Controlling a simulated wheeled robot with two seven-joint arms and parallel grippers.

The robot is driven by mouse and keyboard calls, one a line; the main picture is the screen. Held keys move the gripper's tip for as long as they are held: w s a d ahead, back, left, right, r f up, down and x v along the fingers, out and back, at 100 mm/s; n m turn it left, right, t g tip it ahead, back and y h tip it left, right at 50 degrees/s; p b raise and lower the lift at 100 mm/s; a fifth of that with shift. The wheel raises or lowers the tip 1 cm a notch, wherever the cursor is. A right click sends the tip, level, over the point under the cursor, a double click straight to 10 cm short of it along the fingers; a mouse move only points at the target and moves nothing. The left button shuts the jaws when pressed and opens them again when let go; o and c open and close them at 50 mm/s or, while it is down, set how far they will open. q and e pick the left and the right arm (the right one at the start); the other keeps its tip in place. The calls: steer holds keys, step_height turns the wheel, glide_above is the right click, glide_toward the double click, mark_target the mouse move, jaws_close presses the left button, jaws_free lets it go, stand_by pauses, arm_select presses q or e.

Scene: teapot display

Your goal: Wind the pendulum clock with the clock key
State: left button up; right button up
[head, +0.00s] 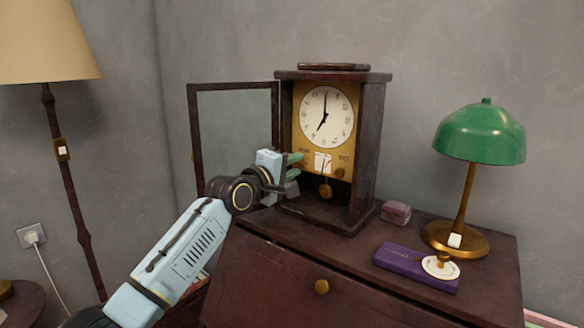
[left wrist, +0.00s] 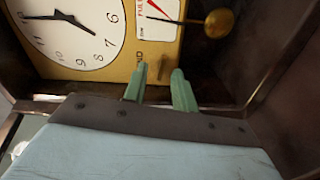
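The pendulum clock (head: 368,150) stands upright on the dark wooden desk, its glass door (head: 236,135) swung open to the left. Its white dial (head: 326,114) and brass pendulum bob (head: 325,191) show; the bob is also in the left wrist view (left wrist: 218,22). My left gripper (head: 296,167) reaches into the clock's open front, below the dial on the left. In the left wrist view its green fingers (left wrist: 160,82) are apart, with a small brass piece (left wrist: 162,66) beyond the gap on the brass plate. A brass knob (head: 340,173) shows lower right. I cannot identify the clock key.
A green desk lamp (head: 482,135) stands on the right of the desk (head: 300,255). A purple case (head: 405,262) with a white disc (head: 440,267) and a small pinkish box (head: 396,212) lie beside the clock. A floor lamp (head: 70,185) stands at left.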

arm_select(q)
steer(key=shift+a+f, duration=0.15)
steer(key=shift+f, duration=0.2)
steer(key=shift+c, duration=0.9)
jaws_close()
arm_select(e)
steer(key=shift+d+f, duration=0.25)
steer(key=shift+f, duration=0.2)
arm_select(q)
steer(key=shift+a+r+m+p, duration=0.1)
steer(key=shift+a+m+p, duration=0.3)
steer(key=shift+a, duration=0.15)
steer(key=shift+c, duration=1.5)
jaws_free()
steer(key=shift+a, duration=0.6)
steer(key=o, duration=0.5)
steer(key=shift+s+d, duration=0.2)
steer(key=shift+d, duration=0.2)
steer(key=shift+a+r+p+v, duration=0.2)
steer(key=shift+p+v, duration=0.2)
steer(key=shift+v, duration=1.55)
steer(key=shift+a+r+p+v, duration=0.15)
steer(key=shift+p+v, duration=0.2)
steer(key=shift+v, duration=1.55)
arm_select(e)
steer(key=shift+a+r, duration=0.1)
steer(key=shift+r, duration=0.1)
